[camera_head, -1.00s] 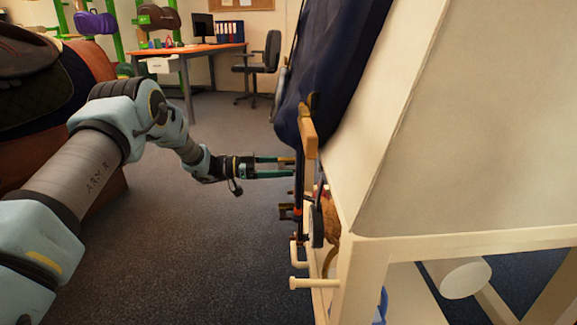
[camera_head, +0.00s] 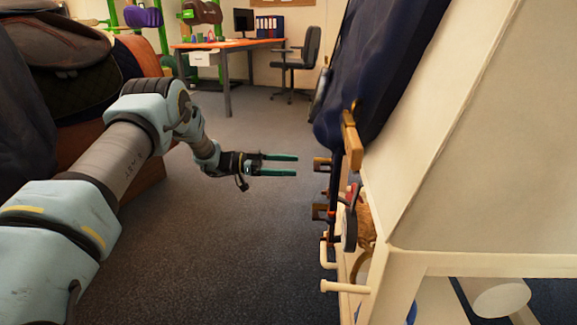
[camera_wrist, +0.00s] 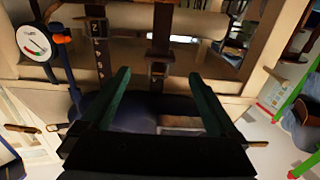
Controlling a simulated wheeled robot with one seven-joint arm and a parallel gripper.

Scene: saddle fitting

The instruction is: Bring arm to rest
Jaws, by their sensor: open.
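My gripper (camera_head: 296,165) is at the middle of the head view, reaching to the right over the grey floor. Its two green fingers are parallel and apart, with nothing between them. The fingertips stop short of the wooden and metal fittings on the pale wooden stand, with a visible gap. In the wrist view my gripper (camera_wrist: 160,85) is also open and empty. Beyond its fingers a dark strap with a buckle (camera_wrist: 157,70) hangs in front of a wooden frame.
The pale stand (camera_head: 455,130) fills the right, with a dark blue cover (camera_head: 385,70) and protruding pegs (camera_head: 345,287). A brown saddle (camera_head: 55,45) is at the left. An orange-topped desk (camera_head: 225,44) and office chair (camera_head: 300,65) stand behind. In the wrist view, a round gauge (camera_wrist: 34,43) hangs left.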

